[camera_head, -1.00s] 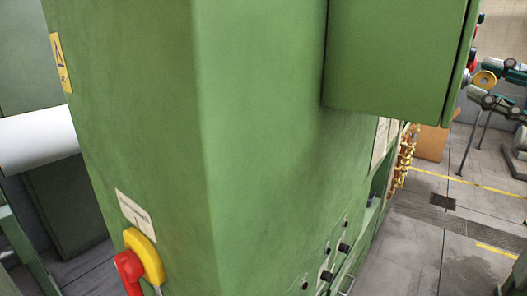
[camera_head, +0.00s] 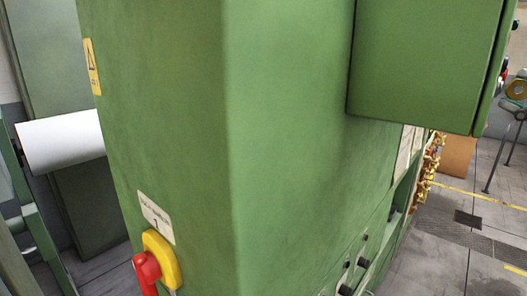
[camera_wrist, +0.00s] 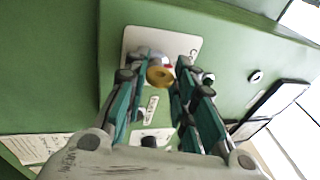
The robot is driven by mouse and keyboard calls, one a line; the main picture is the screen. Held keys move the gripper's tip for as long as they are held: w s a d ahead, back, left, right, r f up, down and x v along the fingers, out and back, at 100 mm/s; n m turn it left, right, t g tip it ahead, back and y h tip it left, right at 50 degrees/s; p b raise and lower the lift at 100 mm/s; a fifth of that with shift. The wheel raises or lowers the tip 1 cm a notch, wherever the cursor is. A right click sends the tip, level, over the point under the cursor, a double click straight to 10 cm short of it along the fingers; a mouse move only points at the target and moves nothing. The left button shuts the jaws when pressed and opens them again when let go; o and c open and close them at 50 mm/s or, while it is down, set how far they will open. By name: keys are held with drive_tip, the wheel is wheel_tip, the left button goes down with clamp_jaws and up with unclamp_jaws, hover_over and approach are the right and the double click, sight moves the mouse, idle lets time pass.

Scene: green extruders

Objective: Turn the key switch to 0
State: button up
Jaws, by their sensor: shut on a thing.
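In the wrist view, a round brass-coloured piece (camera_wrist: 160,76), which looks like the key switch, sits in front of a white label plate (camera_wrist: 190,45) on the green panel. My gripper (camera_wrist: 156,71) has its two teal-and-grey fingers on either side of this piece and is shut on it. The switch markings and the key's angle are too small or hidden to read. Neither my gripper nor this piece shows in the head view.
A red and yellow rotary switch (camera_head: 158,262) is on the machine's corner at lower left in the head view. A green box (camera_head: 425,60) juts out at upper right. A white roller (camera_head: 62,140) is at left. Grey floor (camera_head: 470,255) is open at right.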

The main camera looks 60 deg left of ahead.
clamp_jaws()
drive_tip(key=o, duration=1.1)
unclamp_jaws()
drive_tip(key=shift+c, duration=0.2)
drive_tip(key=v, duration=1.2)
